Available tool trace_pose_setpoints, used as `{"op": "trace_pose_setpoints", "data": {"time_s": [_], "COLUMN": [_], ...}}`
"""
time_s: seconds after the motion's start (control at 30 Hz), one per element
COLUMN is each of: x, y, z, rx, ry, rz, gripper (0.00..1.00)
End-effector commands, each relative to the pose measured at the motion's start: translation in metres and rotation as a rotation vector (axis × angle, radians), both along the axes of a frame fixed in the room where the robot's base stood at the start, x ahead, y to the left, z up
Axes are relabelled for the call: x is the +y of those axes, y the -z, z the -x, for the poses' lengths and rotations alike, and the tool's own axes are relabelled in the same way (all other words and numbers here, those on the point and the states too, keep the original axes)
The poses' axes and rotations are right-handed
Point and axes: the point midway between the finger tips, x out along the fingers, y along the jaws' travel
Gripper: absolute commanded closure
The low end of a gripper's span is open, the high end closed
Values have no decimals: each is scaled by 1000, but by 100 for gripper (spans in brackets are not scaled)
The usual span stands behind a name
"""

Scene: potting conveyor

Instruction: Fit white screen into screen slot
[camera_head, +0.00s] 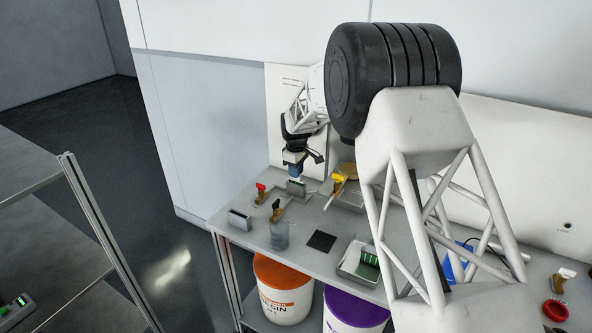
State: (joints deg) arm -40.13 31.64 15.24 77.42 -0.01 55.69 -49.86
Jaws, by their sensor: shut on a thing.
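My gripper (296,174) points down at the back left of the bench and is shut on a small pale piece, which looks like the white screen (299,181). The screen's lower edge is at the top of a small grey block (296,189), which looks like the screen slot. The view is too small to tell whether the screen is inside the slot or just above it. A second grey holder (239,219) stands near the bench's left front edge.
Red-topped (261,192), black-topped (276,208) and yellow-topped (338,183) handled parts stand close around the gripper. A clear container (280,236), a dark square (321,241) and a tray (347,266) with a green item lie nearer. Orange (284,270) and purple (354,308) tubs sit below.

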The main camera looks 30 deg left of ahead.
Motion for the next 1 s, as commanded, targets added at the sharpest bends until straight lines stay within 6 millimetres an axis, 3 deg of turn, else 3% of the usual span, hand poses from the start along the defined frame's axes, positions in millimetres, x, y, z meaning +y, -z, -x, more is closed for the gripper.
{"op": "trace_pose_setpoints", "data": {"time_s": [0.63, 0.67, 0.83, 1.0], "x": [0, 0, 0, 0], "y": [12, 12, 11, 11], "z": [0, 0, 0, 0], "rx": [1, 1, 0, 0], "ry": [0, 0, 0, 0], "rz": [1, 0, 0, 0], "gripper": [100, 80, 54, 52]}}
